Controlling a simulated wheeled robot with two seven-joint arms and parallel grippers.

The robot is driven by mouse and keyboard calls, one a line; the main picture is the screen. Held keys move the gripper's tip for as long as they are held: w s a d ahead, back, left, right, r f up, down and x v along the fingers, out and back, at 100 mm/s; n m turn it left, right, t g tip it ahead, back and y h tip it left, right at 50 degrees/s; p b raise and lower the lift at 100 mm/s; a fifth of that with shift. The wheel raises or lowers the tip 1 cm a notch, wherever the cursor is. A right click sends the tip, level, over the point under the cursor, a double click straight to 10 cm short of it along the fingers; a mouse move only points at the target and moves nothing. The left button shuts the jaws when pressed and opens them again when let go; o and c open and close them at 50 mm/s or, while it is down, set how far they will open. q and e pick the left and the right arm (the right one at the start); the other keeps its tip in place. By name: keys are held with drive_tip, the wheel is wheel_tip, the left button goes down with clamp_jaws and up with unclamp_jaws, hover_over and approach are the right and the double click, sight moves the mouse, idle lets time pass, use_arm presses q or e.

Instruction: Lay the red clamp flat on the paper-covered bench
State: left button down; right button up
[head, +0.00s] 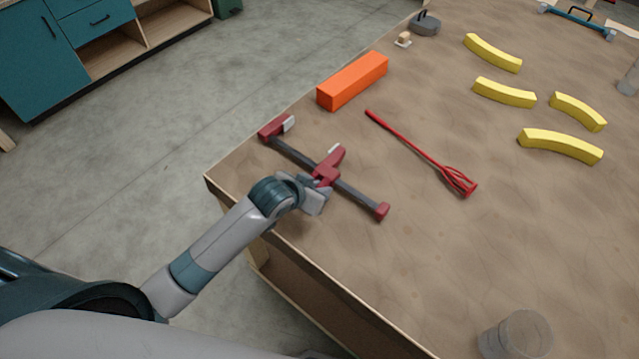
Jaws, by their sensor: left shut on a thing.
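The red clamp (328,165) has red jaws and a dark bar, and is near the left corner of the paper-covered bench (440,250). Its fixed jaw points toward the bench's far left edge and its red end cap lies toward the right. My left gripper (318,190) is shut on the clamp near its sliding jaw, at the bench's front edge. The fingertips are partly hidden by the clamp. I cannot tell whether the clamp touches the paper or is slightly above it. My right gripper is not in view.
An orange block (353,81) and a red rod-like tool (420,150) lie close behind the clamp. Several yellow curved pieces (560,145) lie farther right. A grey cylinder (515,335) stands at the near right. The bench's middle is clear.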

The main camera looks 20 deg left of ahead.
use_arm(q)
drive_tip(key=shift+w+f, duration=0.1)
drive_tip(key=shift+f, duration=0.2)
drive_tip(key=c, duration=1.3)
unclamp_jaws()
drive_tip(key=shift+c, duration=0.2)
drive_tip(key=shift+f, duration=0.1)
drive_tip(key=shift+s, duration=0.2)
